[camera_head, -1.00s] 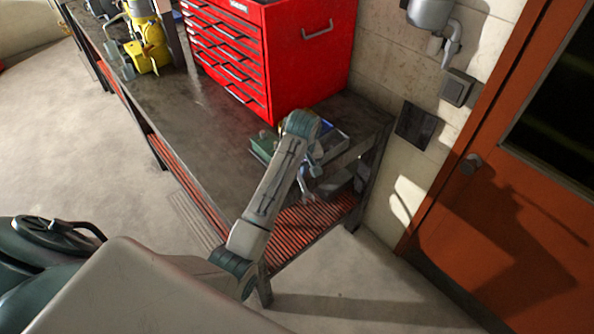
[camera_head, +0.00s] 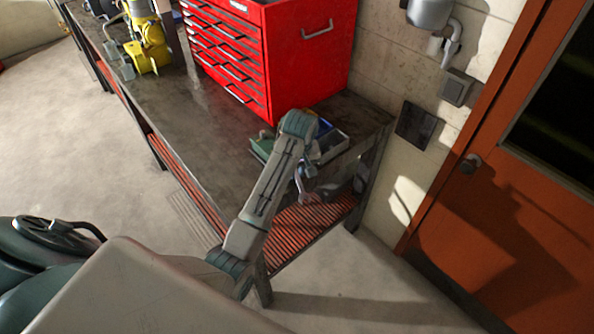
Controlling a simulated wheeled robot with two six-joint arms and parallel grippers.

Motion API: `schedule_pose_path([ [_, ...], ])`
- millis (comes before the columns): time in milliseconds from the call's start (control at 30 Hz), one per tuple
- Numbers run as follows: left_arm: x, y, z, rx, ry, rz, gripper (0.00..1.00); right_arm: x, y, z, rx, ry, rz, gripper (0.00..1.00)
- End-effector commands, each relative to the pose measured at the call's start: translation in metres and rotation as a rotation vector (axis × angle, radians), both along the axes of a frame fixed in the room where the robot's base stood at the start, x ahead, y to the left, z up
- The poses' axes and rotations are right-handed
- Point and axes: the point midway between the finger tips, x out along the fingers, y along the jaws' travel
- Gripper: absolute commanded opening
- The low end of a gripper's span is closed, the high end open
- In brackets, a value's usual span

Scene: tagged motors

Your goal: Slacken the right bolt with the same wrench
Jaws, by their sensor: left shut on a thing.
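My left arm reaches from the lower left over the right end of the workbench (camera_head: 215,140). My left gripper (camera_head: 308,188) is small and partly hidden below its wrist, by the bench's right end, above the red slatted lower shelf. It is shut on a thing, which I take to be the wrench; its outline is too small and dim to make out. I cannot make out the right bolt. A yellow machine (camera_head: 152,50) stands at the bench's far left end, well away from the gripper. My right gripper is not in view.
A red tool chest (camera_head: 308,62) stands on the bench behind my wrist. A green bin (camera_head: 261,148) and a grey bin (camera_head: 335,148) sit at the bench's right end, close to the wrist. An orange door (camera_head: 480,215) is at right. The middle bench top is clear.

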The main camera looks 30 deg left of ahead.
Motion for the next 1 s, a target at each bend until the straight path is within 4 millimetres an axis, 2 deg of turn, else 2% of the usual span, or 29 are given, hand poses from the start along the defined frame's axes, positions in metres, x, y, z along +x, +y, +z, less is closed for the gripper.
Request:
schedule_pose_path([
  [400,0.000,0.000,0.011,0.001,-0.001,0.000,0.00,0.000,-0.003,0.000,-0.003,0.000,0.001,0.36],
  [833,0.000,0.000,0.013,0.001,-0.001,0.000,0.00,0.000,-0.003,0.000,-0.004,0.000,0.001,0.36],
  [1000,0.001,0.000,0.022,0.000,-0.003,0.000,0.00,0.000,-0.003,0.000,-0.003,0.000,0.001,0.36],
])
